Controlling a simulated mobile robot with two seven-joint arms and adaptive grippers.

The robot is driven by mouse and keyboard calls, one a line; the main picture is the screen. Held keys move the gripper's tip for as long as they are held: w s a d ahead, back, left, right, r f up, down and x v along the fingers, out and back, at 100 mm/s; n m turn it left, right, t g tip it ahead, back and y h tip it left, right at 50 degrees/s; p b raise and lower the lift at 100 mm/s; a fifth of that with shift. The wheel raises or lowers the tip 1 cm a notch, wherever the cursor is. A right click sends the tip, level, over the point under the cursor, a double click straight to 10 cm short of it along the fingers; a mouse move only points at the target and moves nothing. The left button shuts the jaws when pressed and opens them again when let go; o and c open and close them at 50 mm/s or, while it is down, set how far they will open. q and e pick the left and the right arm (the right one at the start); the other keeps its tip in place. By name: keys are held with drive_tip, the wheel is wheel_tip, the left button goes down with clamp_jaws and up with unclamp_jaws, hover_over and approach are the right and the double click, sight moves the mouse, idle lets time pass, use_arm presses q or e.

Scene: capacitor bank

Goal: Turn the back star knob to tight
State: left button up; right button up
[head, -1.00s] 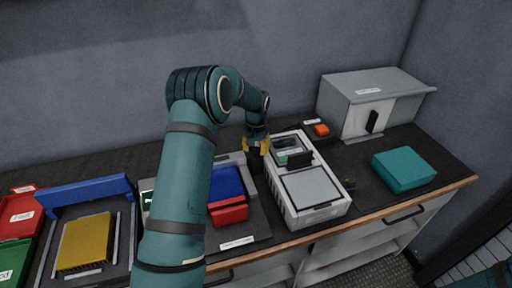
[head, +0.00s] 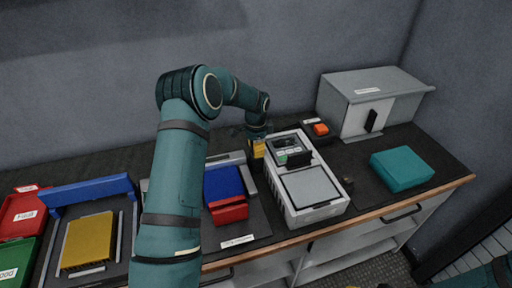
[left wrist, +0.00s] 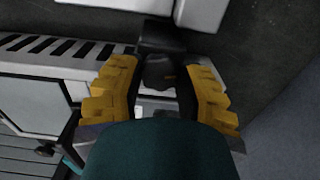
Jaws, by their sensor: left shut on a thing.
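My left gripper (head: 258,149) has yellow fingers and is at the back left edge of the white-framed unit (head: 345,208). In the left wrist view my left gripper (left wrist: 160,92) is closed around a dark knob (left wrist: 158,72), with a finger on each side. The fingers and wrist hide most of the knob in the head view, so its star shape and pointing cannot be made out.
A small display panel (head: 288,152) is at the back of the unit. A grey cabinet (head: 353,105), an orange button (head: 321,129) and a teal block (head: 402,169) stand to the right. A blue and red holder (head: 227,194) and a yellow block (head: 88,241) are to the left.

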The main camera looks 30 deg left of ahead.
use_arm(q)
drive_tip(key=shift+m, duration=1.2)
drive_tip(key=shift+d, duration=0.1)
drive_tip(key=o, duration=1.2)
drive_tip(key=shift+w, duration=0.1)
wheel_tip(320, 180, up, 12)
drive_tip(key=shift+r, duration=0.1)
